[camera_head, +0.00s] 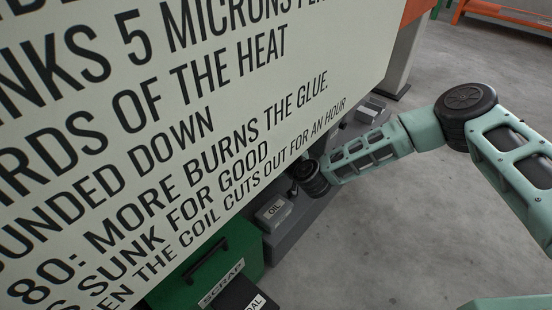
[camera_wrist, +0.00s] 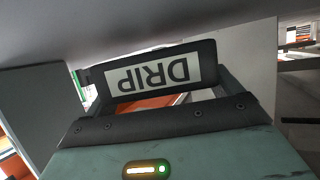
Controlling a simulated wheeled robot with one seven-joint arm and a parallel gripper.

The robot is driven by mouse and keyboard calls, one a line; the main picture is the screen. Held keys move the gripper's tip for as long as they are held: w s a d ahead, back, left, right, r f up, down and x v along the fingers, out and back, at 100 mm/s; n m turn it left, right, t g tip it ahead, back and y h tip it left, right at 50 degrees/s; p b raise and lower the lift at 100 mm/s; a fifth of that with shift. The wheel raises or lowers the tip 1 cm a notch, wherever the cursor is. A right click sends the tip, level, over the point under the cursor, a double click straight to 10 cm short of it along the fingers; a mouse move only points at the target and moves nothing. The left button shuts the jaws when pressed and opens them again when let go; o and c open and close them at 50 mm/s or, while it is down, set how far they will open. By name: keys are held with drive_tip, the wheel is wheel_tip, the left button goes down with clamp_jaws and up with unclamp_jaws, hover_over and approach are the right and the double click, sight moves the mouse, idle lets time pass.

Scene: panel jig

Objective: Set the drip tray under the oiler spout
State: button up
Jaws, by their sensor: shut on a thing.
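The drip tray (camera_wrist: 205,64) is dark, with a pale label reading DRIP upside down in the wrist view. My gripper (camera_wrist: 158,94) is shut on it, with the tray across its fingertips. In the head view, my arm reaches in behind a large lettered panel, which hides my gripper and the tray. A grey box marked OIL (camera_head: 272,211) sits on a grey ledge, just below and left of my dark wrist joint. I cannot make out an oiler spout in either view.
The lettered panel (camera_head: 190,95) fills the left and middle of the head view. A green bin (camera_head: 225,264) marked SCRAP stands below it. A small grey item (camera_head: 371,110) lies farther along the ledge (camera_head: 290,238). Open concrete floor (camera_head: 400,235) lies to the right.

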drive_tip(key=shift+f, duration=0.3)
drive_tip(key=shift+f, duration=0.15)
